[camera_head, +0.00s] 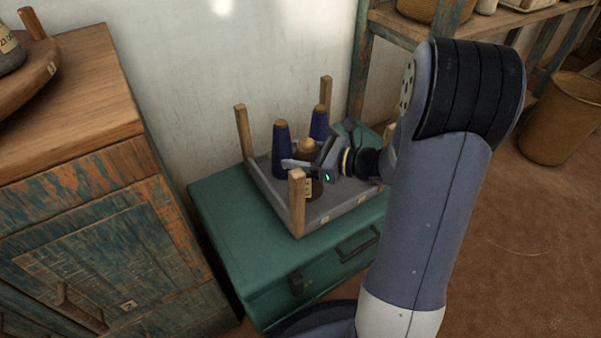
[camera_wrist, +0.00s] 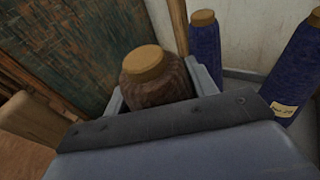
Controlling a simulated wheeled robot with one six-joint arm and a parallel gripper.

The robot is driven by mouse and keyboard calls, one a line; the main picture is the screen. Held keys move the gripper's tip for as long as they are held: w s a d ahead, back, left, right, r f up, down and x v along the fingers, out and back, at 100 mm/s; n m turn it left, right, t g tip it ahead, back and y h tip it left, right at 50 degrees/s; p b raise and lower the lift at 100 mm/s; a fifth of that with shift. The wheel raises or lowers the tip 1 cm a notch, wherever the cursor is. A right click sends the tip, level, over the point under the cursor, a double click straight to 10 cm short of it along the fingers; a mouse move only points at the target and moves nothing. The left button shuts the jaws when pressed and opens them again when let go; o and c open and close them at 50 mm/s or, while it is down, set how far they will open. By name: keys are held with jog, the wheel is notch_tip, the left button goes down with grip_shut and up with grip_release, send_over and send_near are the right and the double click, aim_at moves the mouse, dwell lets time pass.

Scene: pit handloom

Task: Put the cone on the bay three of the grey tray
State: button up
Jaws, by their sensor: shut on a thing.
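A brown cone with a tan top (camera_head: 307,150) stands roughly upright inside the grey tray (camera_head: 335,207). My gripper (camera_head: 302,166) is shut on this cone, with a finger on each side. In the wrist view the brown cone (camera_wrist: 155,82) is between the fingers, its lower part hidden by my gripper (camera_wrist: 160,92). Two blue cones stand in the tray, one at the left (camera_head: 281,150) and one farther back (camera_head: 319,123). I cannot tell which numbered bay the brown cone is over, or whether its base touches the tray floor.
The tray has wooden corner posts (camera_head: 297,205) and sits on a teal chest (camera_head: 235,235) against a pale wall. A worn wooden cabinet (camera_head: 100,200) stands at the left. A shelf (camera_head: 480,28) and a basket (camera_head: 561,120) are at the right.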

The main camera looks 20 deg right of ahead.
jog(key=shift+f+b, duration=0.8)
jog(key=shift+f, duration=1)
jog(key=shift+f, duration=0.2)
jog(key=o, duration=1.4)
jog(key=shift+o, duration=0.2)
jog(key=shift+r, duration=0.1)
jog(key=shift+r, duration=0.2)
jog(key=p+v, duration=0.4)
jog(key=v, duration=0.8)
jog(key=shift+f, duration=0.2)
